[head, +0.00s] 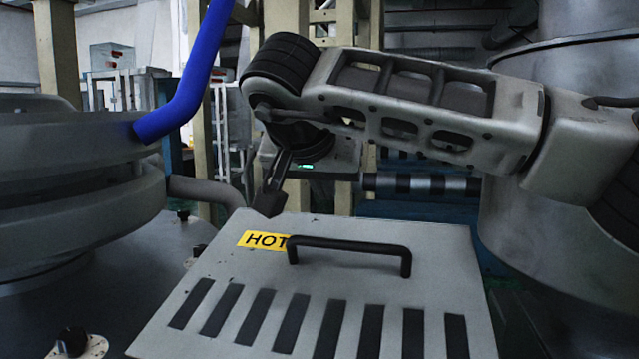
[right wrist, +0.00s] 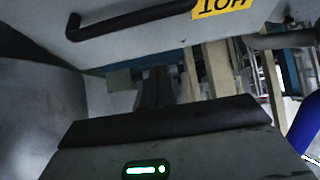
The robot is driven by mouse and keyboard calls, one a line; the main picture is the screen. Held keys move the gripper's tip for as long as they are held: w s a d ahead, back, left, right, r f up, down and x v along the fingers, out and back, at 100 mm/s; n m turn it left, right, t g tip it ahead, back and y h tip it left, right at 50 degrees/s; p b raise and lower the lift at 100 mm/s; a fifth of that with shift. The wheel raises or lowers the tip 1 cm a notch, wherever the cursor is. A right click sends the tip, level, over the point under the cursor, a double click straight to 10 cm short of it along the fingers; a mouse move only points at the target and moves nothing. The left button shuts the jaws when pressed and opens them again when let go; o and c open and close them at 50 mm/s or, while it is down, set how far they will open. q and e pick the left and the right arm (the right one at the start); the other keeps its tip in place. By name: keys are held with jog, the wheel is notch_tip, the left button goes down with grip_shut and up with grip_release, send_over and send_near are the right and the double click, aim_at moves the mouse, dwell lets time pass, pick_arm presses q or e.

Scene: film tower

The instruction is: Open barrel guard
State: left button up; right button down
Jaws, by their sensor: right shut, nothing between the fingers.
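The barrel guard (head: 400,285) is a grey plate with a row of dark slots and a yellow HOT label (head: 262,240). A black bar handle (head: 350,246) is fixed near its far edge. My right gripper (head: 268,203) hangs just beyond the guard's far left corner, fingers pointing down. It is shut and empty, apart from the handle, which is to its right. In the right wrist view, the guard (right wrist: 140,45) fills the top, with the handle (right wrist: 130,17) and the HOT label (right wrist: 222,5) upside down. The left gripper is not in view.
A blue hose (head: 188,80) runs down to a round grey housing (head: 75,180) at the left. A large metal cylinder (head: 575,80) stands at the right, behind my right arm. A dial knob (head: 72,341) sits at the lower left. Posts (head: 285,25) stand behind.

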jog(key=x, duration=0.6)
jog(key=s, duration=0.1)
jog(key=s+f, duration=0.1)
jog(key=shift+s+a+f, duration=0.25)
jog(key=shift+s+f, duration=0.05)
jog(key=shift+s, duration=0.1)
jog(key=shift+s+f, duration=0.2)
jog(key=shift+s, duration=0.15)
jog(key=shift+a+f, duration=0.1)
jog(key=shift+a, duration=0.05)
